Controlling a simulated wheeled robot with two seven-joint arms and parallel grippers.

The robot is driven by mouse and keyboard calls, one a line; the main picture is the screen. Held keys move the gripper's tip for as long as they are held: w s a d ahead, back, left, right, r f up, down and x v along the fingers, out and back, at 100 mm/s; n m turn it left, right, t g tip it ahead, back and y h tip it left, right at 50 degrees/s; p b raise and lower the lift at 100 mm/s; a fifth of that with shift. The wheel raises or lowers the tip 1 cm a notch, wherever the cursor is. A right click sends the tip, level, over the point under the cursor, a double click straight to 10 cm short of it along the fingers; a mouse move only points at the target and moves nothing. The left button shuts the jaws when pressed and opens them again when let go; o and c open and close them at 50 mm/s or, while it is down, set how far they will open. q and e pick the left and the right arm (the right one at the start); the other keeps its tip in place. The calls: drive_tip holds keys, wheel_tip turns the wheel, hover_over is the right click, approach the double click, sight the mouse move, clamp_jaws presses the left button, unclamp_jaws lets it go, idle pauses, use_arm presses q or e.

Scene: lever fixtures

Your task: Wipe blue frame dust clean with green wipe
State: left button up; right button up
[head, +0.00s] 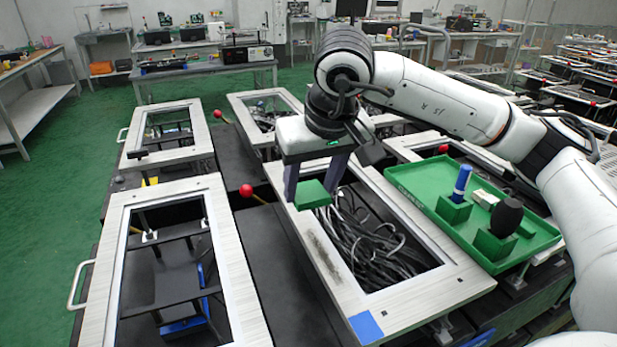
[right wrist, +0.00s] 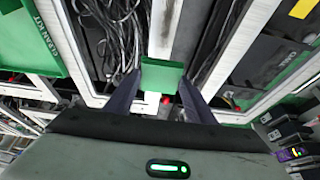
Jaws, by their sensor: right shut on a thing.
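My right gripper (head: 315,188) is shut on the green wipe (head: 312,196), a small block held between its fingertips. In the right wrist view the wipe (right wrist: 162,76) shows between the two fingers. The wipe is over the upper left part of a silver frame (head: 410,308) with a blue square (head: 367,327) at its near corner. A dark, grainy dust patch (head: 325,258) lies on the frame's left side, nearer than the wipe. Whether the wipe touches the frame is hard to tell. My left gripper is not in view.
Black cables (head: 365,240) fill the frame's opening. A green tray (head: 410,190) at the right holds a blue marker (head: 462,183), a white item (head: 485,199) and a black oval thing (head: 507,217). A red-knobbed lever (head: 246,190) stands left of the wipe. Another silver frame (head: 90,310) lies left.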

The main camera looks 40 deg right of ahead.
drive_tip(key=shift+f+b, duration=0.35)
drive_tip(key=shift+f, duration=0.6)
drive_tip(key=shift+t+b, duration=0.5)
drive_tip(key=shift+b, duration=0.6)
drive_tip(key=shift+r+t+b, duration=0.15)
drive_tip(key=shift+t+b, duration=0.15)
drive_tip(key=shift+b, duration=0.45)
drive_tip(key=shift+r, duration=0.1)
drive_tip(key=shift+a, duration=0.1)
